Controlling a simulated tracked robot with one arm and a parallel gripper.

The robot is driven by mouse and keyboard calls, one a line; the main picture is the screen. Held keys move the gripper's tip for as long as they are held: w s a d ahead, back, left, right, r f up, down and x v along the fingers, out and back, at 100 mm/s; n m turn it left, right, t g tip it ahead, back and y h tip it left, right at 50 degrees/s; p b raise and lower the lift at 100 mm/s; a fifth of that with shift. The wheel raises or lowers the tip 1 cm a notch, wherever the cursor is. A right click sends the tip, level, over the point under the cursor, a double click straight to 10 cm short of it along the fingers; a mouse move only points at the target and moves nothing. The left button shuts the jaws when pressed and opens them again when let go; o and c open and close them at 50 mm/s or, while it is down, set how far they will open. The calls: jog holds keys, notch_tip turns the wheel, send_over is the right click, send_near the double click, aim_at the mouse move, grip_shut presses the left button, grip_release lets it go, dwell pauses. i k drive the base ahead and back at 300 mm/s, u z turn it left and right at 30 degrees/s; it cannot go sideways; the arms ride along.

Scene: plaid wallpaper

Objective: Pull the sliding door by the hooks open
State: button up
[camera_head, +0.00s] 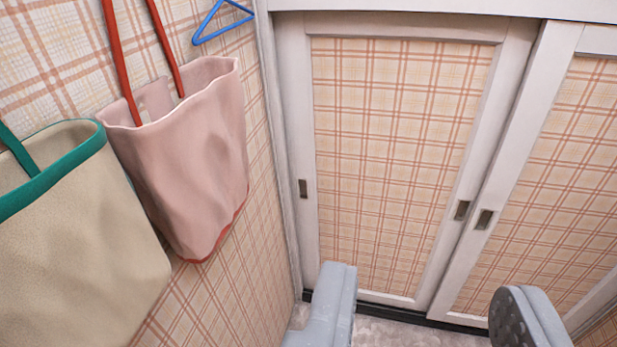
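Two sliding doors with pale frames and plaid panels fill the right of the view. The left door (390,150) is the one next to the wall with the hanging bags and is shut against the side frame. It has a small dark recessed pull (303,188) at its left edge and another pull (461,210) at its right edge. The right door (565,190) has a pull (484,219) at its left edge. My gripper (432,318) is open and empty at the bottom, its two grey fingers wide apart, not touching the doors. The hooks themselves are not clearly visible.
A pink bag (190,165) with red straps, a beige bag (75,245) with green trim and a blue hanger (222,22) hang along the plaid wall at left. A dark floor track (385,312) runs under the doors. Grey floor shows between my fingers.

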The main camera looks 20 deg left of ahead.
aim_at(395, 122)
jog(key=i, duration=1.3)
